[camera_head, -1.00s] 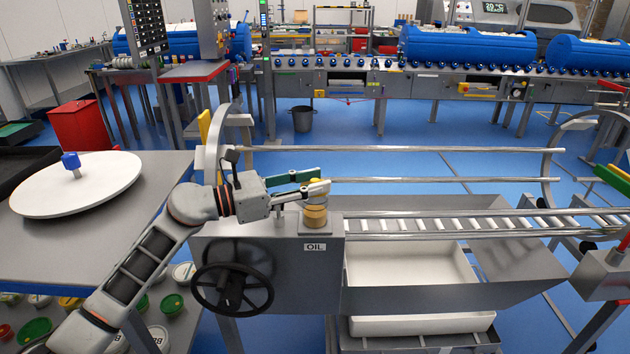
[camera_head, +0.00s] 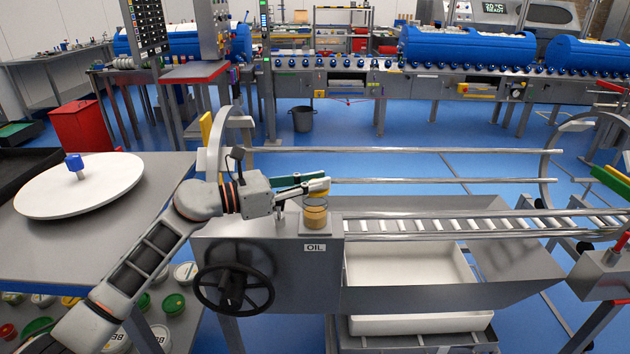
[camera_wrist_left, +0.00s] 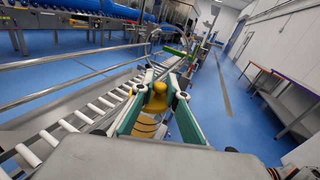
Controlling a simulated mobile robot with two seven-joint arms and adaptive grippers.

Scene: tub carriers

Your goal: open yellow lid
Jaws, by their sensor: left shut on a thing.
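The yellow lid (camera_head: 313,189) is above the small amber oil cup (camera_head: 315,217) on the grey housing marked OIL. A narrow gap with thin rings shows between lid and cup; I cannot tell whether they still touch. My left gripper (camera_head: 322,184) reaches in from the left and is shut on the yellow lid. In the left wrist view, the lid (camera_wrist_left: 156,98) is between the fingertips, with the amber cup (camera_wrist_left: 145,128) below it. The fingers hide part of the lid. My right gripper is not in view.
A black handwheel (camera_head: 233,290) is on the housing's front. Metal rails (camera_head: 480,225) and a white tray (camera_head: 410,270) lie to the right. A white round disc with a blue knob (camera_head: 80,185) rests on the left table. Blue floor is open behind.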

